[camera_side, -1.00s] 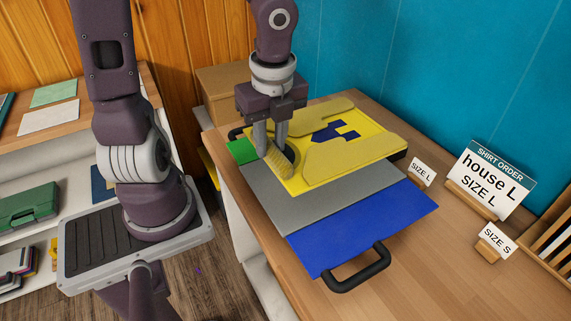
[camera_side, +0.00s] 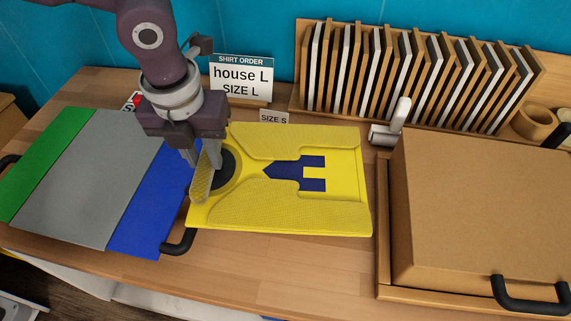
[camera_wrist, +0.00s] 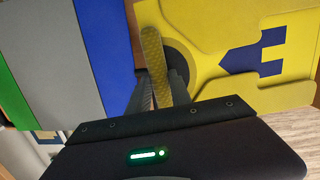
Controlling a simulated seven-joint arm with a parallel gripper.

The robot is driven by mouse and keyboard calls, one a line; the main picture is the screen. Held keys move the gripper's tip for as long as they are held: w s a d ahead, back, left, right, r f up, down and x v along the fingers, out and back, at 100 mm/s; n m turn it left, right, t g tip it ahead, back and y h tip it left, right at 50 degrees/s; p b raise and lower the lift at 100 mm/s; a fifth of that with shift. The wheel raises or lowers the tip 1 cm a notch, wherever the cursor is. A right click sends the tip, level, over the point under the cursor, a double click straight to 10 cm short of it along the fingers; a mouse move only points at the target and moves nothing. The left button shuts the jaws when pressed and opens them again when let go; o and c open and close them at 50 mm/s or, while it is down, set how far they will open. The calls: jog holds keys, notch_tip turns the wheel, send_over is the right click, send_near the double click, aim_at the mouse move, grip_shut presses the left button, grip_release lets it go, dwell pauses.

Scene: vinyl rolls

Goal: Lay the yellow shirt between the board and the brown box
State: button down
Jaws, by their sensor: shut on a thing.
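The yellow shirt (camera_side: 345,180) has a dark blue mark and a dark round neck opening, with its sides folded in. It is spread flat between the board and the brown box. My gripper (camera_side: 203,163) is shut on the shirt's left end, at a narrow textured yellow piece; this grip also shows in the wrist view (camera_wrist: 160,100). The board (camera_side: 85,190), with green, grey and blue panels, lies left of the shirt, very near its left end. The brown box (camera_side: 480,200) stands to the right, with a gap. I cannot tell whether the shirt fully touches the table.
A black handle (camera_side: 183,243) sticks out from the board near the shirt's lower left corner. A SIZE S card (camera_side: 274,118), an order sign (camera_side: 241,85) and a slotted rack (camera_side: 415,80) stand behind. A white-handled tool (camera_side: 392,125) is by the box. Table in front is clear.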

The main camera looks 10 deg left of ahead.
aim_at(225, 173)
jog(key=d, duration=0.1)
jog(key=d+m, duration=0.1)
jog(key=d+f, duration=0.1)
jog(key=shift+s+d+f, duration=0.1)
jog(key=shift+s, duration=0.2)
notch_tip(225, 173, down, 10)
jog(key=shift+f, duration=0.1)
jog(key=c, duration=1.5)
grip_release()
jog(key=shift+o, duration=0.2)
